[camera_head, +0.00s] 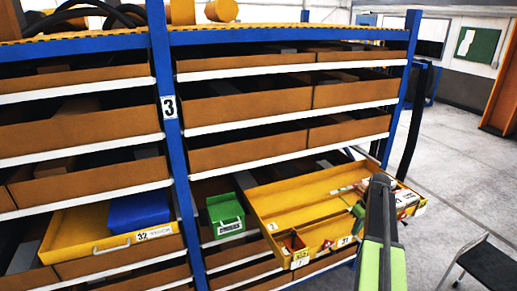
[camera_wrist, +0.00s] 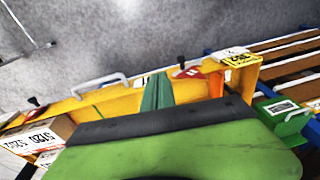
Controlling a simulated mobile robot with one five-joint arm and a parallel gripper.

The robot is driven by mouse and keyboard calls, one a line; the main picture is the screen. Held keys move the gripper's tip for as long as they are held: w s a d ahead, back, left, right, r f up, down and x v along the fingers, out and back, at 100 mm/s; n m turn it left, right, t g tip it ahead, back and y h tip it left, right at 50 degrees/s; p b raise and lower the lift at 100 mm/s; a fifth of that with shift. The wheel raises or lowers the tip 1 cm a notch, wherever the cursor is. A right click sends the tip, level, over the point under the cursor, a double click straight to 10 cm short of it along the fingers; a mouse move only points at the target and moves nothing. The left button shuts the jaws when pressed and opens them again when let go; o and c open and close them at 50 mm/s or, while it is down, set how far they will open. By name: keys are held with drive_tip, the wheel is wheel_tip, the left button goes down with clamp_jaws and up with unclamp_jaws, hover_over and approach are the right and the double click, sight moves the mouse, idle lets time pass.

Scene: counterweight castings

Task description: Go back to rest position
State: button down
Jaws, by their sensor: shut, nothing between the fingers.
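My gripper (camera_head: 357,211) is at the right part of an open yellow drawer in the head view, with my green and black arm link in front of it. In the wrist view its green fingers (camera_wrist: 157,92) are together and hold nothing. They are over or in the drawer, whose wall (camera_wrist: 105,98) runs behind them. I cannot tell whether they touch it. The drawer (camera_head: 290,200) is pulled out from the blue rack and holds white and red boxes (camera_head: 405,198) at its right end and a small red item (camera_head: 293,243) near its front left corner.
A green bin (camera_head: 225,214) stands left of the drawer. Another yellow drawer (camera_head: 75,232) with a blue bin (camera_head: 138,210) is at lower left. The rack's blue upright (camera_head: 168,110) carries a number 3. A dark stool (camera_head: 488,265) stands at right on otherwise open grey floor.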

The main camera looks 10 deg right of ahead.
drive_tip(key=s+a+f+b, duration=0.2)
drive_tip(key=a+f+b, duration=0.4)
drive_tip(key=a, duration=0.7)
drive_tip(key=s+a+f+m+b, duration=0.1)
drive_tip(key=s+a+f+b, duration=0.2)
drive_tip(key=a+f+b, duration=0.4)
drive_tip(key=s+a+f+g+h+b, duration=0.1)
drive_tip(key=s+a+f+b, duration=0.2)
drive_tip(key=a, duration=1.7)
wheel_tip(320, 180, down, 4)
drive_tip(key=b, duration=0.3)
drive_tip(key=shift+a+f+m, duration=0.15)
drive_tip(key=shift+a+m, duration=0.1)
drive_tip(key=shift+m, duration=0.05)
drive_tip(key=shift+w, duration=0.1)
